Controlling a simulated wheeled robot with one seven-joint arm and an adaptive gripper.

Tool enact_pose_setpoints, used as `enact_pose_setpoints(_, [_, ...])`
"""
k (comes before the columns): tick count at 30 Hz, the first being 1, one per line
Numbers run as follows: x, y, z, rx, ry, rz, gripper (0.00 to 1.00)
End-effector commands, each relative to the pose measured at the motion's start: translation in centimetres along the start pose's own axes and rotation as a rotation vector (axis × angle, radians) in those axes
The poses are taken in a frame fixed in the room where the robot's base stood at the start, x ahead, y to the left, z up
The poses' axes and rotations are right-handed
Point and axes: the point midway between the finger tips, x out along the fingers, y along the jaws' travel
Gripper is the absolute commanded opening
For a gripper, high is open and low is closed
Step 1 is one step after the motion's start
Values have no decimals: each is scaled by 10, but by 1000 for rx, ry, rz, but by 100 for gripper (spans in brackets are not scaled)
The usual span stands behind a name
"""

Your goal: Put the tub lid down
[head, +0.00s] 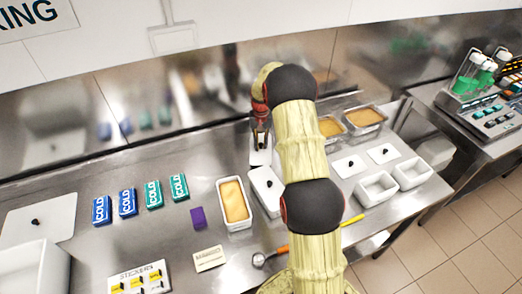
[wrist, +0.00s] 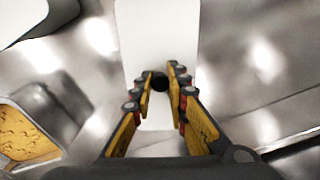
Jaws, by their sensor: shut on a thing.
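My gripper (head: 260,138) is near the back of the steel counter, pointing down. It is shut on the black knob of a white rectangular tub lid (head: 260,157). In the wrist view the knob sits between the fingertips of my gripper (wrist: 161,82), with the white lid (wrist: 158,35) under them. I cannot tell whether the lid touches the counter. Another white lid (head: 266,191) with a black knob lies in front, beside an open tub of orange filling (head: 234,204). My arm hides part of the counter to the right.
Two filled tubs (head: 365,117) stand at the back right. Two small lids (head: 350,166) and two empty white tubs (head: 376,188) are at right.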

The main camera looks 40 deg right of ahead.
Motion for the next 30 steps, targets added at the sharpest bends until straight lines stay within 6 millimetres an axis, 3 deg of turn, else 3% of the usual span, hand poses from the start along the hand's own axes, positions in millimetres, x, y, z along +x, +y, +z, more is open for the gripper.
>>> enact_pose_setpoints(7, [31,0,0,0,-1,0,0])
enact_pose_setpoints(19, [37,0,0,0,0,0,0])
enact_pose_setpoints(20, [36,0,0,0,0,0,17])
enact_pose_setpoints(30, [36,0,1,0,-1,0,34])
